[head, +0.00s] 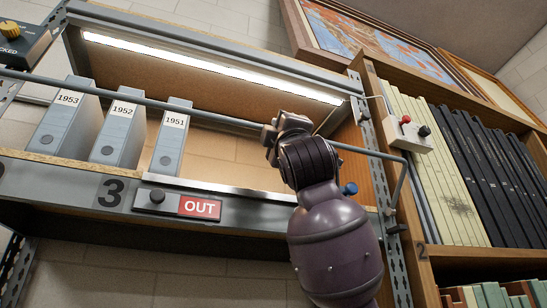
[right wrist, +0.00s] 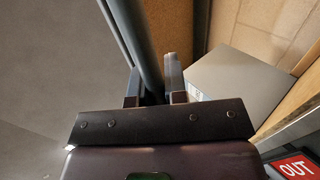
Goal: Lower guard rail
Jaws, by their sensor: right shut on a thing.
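The guard rail (head: 215,116) is a grey bar running across the front of the shelf bay, at the height of the binders' upper halves. At its right end it bends down along a side arm (head: 399,182) by the upright. My right gripper (head: 272,141) is shut around the bar, right of the middle of the bay. In the right wrist view the rail (right wrist: 143,42) runs between the two fingers of my right gripper (right wrist: 153,88). A blue knob (head: 349,188) shows below the rail at the right, partly beside my arm. My left gripper is not in view.
Grey binders 1953 (head: 62,125), 1952 (head: 119,138) and 1951 (head: 170,145) stand behind the rail. A red OUT sign (head: 200,207) is on the shelf edge. A control box (head: 405,134) is on the right upright; another box (head: 22,45) is at upper left. A bookcase (head: 480,258) stands right.

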